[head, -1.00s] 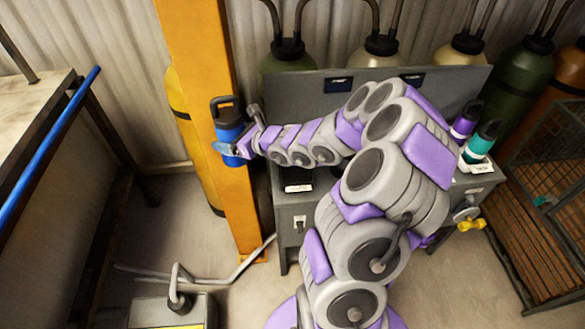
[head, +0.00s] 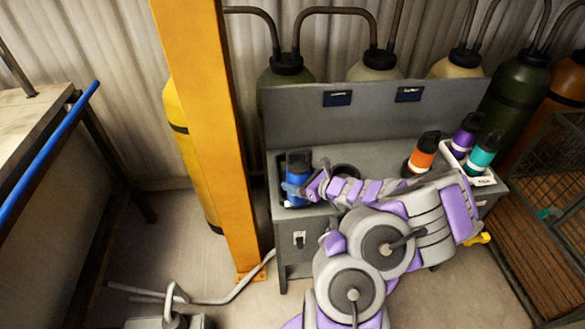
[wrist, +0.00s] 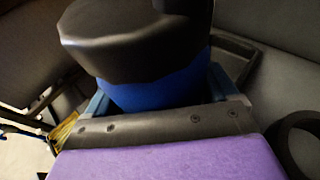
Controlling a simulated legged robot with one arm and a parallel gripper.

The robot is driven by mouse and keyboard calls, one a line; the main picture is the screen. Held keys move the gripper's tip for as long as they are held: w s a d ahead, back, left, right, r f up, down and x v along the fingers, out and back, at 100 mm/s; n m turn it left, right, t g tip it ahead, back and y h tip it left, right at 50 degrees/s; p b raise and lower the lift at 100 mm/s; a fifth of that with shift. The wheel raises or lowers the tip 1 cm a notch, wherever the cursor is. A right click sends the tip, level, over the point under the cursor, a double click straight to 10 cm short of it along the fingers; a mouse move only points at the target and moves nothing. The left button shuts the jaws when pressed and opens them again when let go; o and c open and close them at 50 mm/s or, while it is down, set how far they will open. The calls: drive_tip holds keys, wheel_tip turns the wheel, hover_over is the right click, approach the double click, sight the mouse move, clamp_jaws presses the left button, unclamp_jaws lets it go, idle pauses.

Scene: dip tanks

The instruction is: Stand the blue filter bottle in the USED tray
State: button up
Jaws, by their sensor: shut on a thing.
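The blue filter bottle (head: 297,188) with a black cap stands upright at the left end of the grey bench. It is at a dark tray (head: 284,203) there, whose label is hidden in the head view. My gripper (head: 305,190) is shut around the bottle from the right. In the wrist view the bottle (wrist: 155,85) fills the middle between my finger pads, with a dark tray rim (wrist: 238,62) behind it. I cannot tell whether the bottle's base touches the tray floor.
An orange bottle (head: 421,152) stands on the bench at the right. A purple bottle (head: 464,134) and a teal bottle (head: 483,154) stand in a labelled tray (head: 482,181). A dark ring (head: 346,171) lies just right of my gripper. A yellow post (head: 205,120) rises close left of the bench.

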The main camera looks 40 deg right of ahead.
drive_tip(key=w+d+f+b, duration=0.1)
drive_tip(key=w+d, duration=0.1)
drive_tip(key=w, duration=0.1)
drive_tip(key=w+d+f+b, duration=0.1)
drive_tip(key=w+d+f, duration=0.1)
drive_tip(key=w, duration=0.2)
drive_tip(key=w+d+f+b, duration=0.1)
drive_tip(key=w+d+b, duration=0.1)
drive_tip(key=w, duration=0.1)
drive_tip(key=shift+w+f, duration=0.3)
drive_tip(key=shift+w, duration=0.05)
drive_tip(key=shift+r, duration=0.1)
drive_tip(key=o, duration=1.3)
